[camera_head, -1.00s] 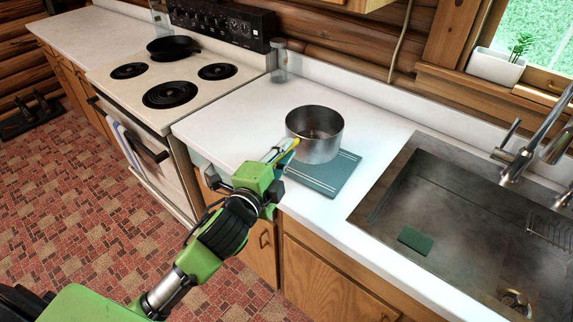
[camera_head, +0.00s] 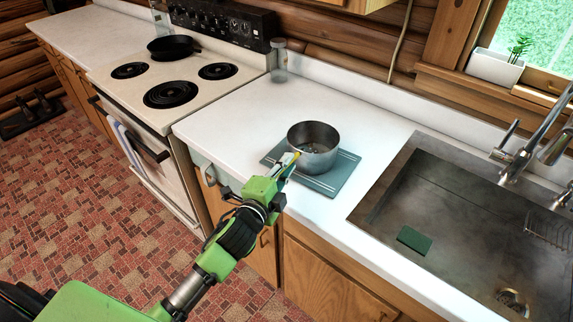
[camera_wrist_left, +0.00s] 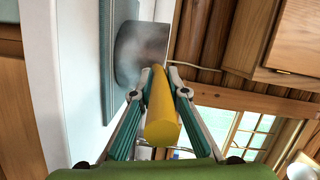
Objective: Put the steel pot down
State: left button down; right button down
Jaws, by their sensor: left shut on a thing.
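The steel pot (camera_head: 315,150) is upright over the middle of a teal mat (camera_head: 340,178) on the white counter. In the left wrist view the pot (camera_wrist_left: 142,48) has its base close against the mat (camera_wrist_left: 107,60). I cannot tell whether it rests on it or hangs just above. My left gripper (camera_head: 290,166) is shut on the pot's yellow handle, at the pot's near left side. In the left wrist view the fingers (camera_wrist_left: 163,85) lie on both sides of the yellow handle (camera_wrist_left: 162,122). My right gripper is out of view.
The sink (camera_head: 440,215) is to the right, with a green sponge (camera_head: 414,240) in it. The stove (camera_head: 180,85) is to the left, with a black skillet (camera_head: 174,47) on it. A glass jar (camera_head: 279,62) stands at the back. The counter between stove and mat is clear.

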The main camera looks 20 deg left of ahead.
pick_arm(q)
jog(key=c, duration=2)
grip_release()
jog(key=shift+f, duration=0.1)
jog(key=shift+s, duration=0.1)
jog(key=shift+s+a+r+b, duration=0.15)
jog(key=shift+s+r+b, duration=0.2)
jog(key=shift+s, duration=1.6)
jog(key=shift+s+a+r+b, duration=0.15)
jog(key=shift+s+b, duration=0.35)
jog(key=shift+s, duration=1.5)
jog(key=shift+s+a+r+b, duration=0.1)
jog(key=shift+s+r+b, duration=0.25)
jog(key=shift+s, duration=1.6)
